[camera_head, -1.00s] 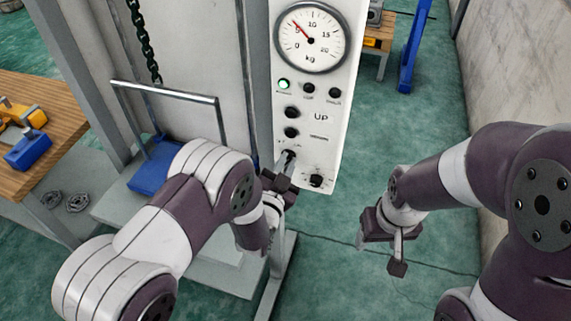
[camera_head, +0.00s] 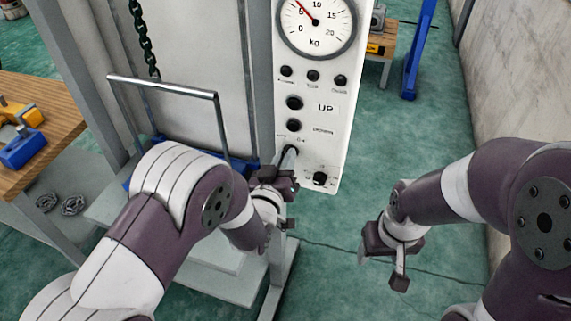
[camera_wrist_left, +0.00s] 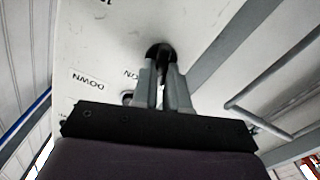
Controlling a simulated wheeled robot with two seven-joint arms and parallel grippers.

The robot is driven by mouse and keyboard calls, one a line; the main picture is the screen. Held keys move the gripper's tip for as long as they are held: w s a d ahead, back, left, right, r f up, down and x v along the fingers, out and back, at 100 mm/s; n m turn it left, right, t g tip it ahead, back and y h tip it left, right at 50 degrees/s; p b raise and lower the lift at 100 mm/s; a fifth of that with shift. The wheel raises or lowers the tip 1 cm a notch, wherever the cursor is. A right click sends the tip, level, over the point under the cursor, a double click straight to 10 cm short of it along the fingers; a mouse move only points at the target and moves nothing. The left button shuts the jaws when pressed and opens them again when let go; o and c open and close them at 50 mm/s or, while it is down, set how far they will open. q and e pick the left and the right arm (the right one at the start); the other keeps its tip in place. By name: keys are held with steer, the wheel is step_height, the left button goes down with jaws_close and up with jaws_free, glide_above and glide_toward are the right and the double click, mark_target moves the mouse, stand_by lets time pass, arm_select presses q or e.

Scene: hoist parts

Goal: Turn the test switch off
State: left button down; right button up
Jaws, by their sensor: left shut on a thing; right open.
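The white control panel (camera_head: 325,110) stands upright in the head view. The test switch (camera_wrist_left: 158,50) is a dark knob low on the panel, with an ON label beside it in the left wrist view. My left gripper (camera_wrist_left: 163,78) is shut on this knob. In the head view my left gripper (camera_head: 289,155) reaches the panel's lower left part and hides much of the knob. The small lamp (camera_head: 286,71) at the left of the lamp row is dark. My right gripper (camera_head: 393,262) is open and empty, right of the panel and apart from it.
A round kg gauge (camera_head: 316,22) tops the panel, above black UP and DOWN buttons (camera_head: 294,102). Another dark knob (camera_head: 320,179) sits lower right of the held one. A wooden table (camera_head: 50,130) is at left. Green floor (camera_head: 420,150) is clear around my right gripper.

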arm_select(q)
steer(key=shift+f+n+b, duration=0.1)
steer(key=shift+n+b, duration=0.45)
steer(key=shift+n, duration=0.45)
steer(key=c, duration=1.1)
jaws_free()
steer(key=shift+w, duration=0.1)
steer(key=shift+c, duration=0.2)
steer(key=b+v, duration=0.2)
steer(key=v, duration=1)
steer(key=shift+s, duration=0.35)
steer(key=shift+a, duration=0.15)
